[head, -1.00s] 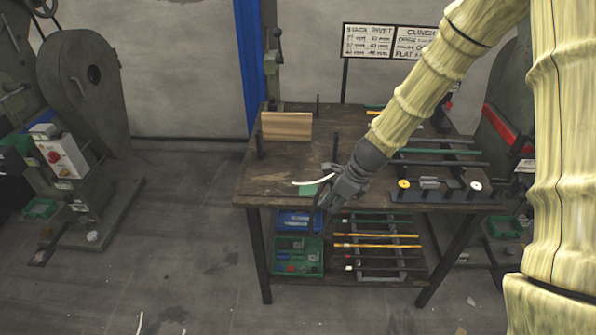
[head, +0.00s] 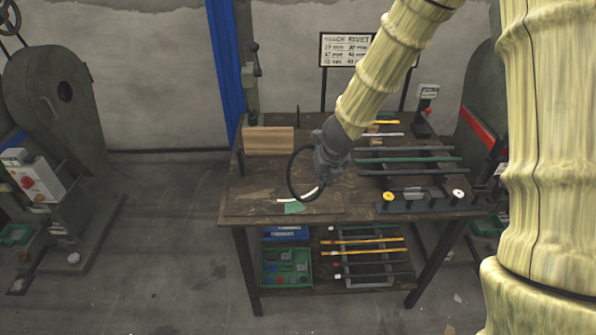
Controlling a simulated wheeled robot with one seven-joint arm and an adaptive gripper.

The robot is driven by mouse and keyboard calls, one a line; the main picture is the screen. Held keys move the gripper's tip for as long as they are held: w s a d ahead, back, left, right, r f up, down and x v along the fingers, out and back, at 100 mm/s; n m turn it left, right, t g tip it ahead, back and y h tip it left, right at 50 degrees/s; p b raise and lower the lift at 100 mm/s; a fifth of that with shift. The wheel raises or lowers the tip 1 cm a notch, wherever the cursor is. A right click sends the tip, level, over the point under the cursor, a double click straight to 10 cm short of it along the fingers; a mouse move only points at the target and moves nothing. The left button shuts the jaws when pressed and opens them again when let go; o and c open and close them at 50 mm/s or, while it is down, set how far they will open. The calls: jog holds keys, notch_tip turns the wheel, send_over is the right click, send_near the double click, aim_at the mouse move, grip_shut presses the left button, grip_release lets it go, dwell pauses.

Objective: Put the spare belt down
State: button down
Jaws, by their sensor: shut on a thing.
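The spare belt looks to be the black loop (head: 291,178) hanging at my gripper (head: 322,178), over the front left part of the wooden workbench (head: 250,180). My gripper is shut on the belt's right side; its fingertips are small and partly hidden by the wrist. The loop's lower edge hangs close to the bench top, and I cannot tell whether it touches. A white strip (head: 290,200) and a green patch (head: 294,208) show at the bench's front edge, partly behind or below the loop.
A wooden block (head: 268,140) stands at the bench's back left. Racked bars (head: 410,160) and a dark fixture with knobs (head: 425,198) fill the right side. The lower shelf holds a green tray (head: 286,268), a blue box (head: 285,233) and coloured rods (head: 362,241). The bench's left part is mostly bare.

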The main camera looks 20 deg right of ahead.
jog(key=w+a+f+p, duration=0.3)
jog(key=w+a+f, duration=0.1)
jog(key=w, duration=0.4)
jog(key=shift+w+a+f+p, duration=0.15)
jog(key=shift+a+f+p, duration=0.1)
jog(key=shift+p, duration=0.15)
dwell(0.4)
jog(key=c, duration=1.5)
grip_release()
jog(key=shift+f, duration=0.1)
jog(key=p+v, duration=0.1)
jog(key=v, duration=1.1)
jog(key=shift+r+p, duration=0.25)
jog(key=shift+p, duration=0.1)
